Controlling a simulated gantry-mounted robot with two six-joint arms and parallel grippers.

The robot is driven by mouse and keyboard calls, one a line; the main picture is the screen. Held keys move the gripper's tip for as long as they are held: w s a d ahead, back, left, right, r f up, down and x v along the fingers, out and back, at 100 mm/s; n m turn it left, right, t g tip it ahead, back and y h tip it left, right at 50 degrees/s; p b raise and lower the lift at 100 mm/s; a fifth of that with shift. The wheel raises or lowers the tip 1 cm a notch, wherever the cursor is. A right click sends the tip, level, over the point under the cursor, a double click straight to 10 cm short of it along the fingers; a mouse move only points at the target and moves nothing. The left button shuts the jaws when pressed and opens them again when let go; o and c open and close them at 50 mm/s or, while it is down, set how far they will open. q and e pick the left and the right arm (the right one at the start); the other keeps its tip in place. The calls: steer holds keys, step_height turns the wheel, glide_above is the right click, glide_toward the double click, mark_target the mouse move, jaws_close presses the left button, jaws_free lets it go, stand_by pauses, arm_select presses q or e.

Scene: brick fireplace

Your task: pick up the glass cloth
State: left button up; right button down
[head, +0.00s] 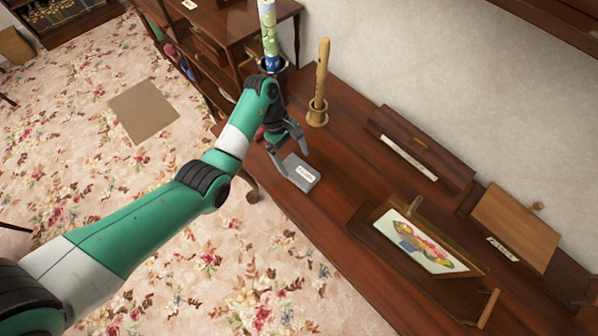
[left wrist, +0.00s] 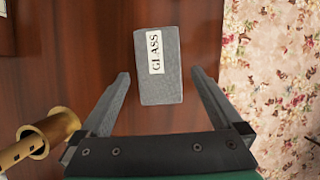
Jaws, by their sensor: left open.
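The glass cloth (head: 301,172) is a small grey folded block with a white label, lying on the dark wooden table (head: 330,205) near its front edge. In the left wrist view the cloth (left wrist: 170,90) shows its label reading "GLASS". My left gripper (head: 293,160) is open above the cloth. In the left wrist view the open fingers (left wrist: 160,75) point toward the cloth, with its near end between the fingertips and a gap on each side. The gripper holds nothing. My right gripper is not in view.
A brass holder with a wooden recorder (head: 321,80) stands behind the gripper; its brass end (left wrist: 48,137) shows at the lower left in the wrist view.

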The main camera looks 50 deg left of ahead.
mark_target(298, 170)
arm_select(q)
steer(key=x, duration=0.1)
steer(key=b+x, duration=0.1)
steer(key=x, duration=0.1)
steer(key=b+x, duration=0.1)
steer(key=shift+a+f, duration=0.25)
steer(key=shift+f, duration=0.1)
steer(key=shift+d+f, duration=0.15)
steer(key=shift+f, duration=0.15)
steer(key=shift+c, duration=0.6)
steer(key=c, duration=1)
steer(key=shift+r, duration=0.1)
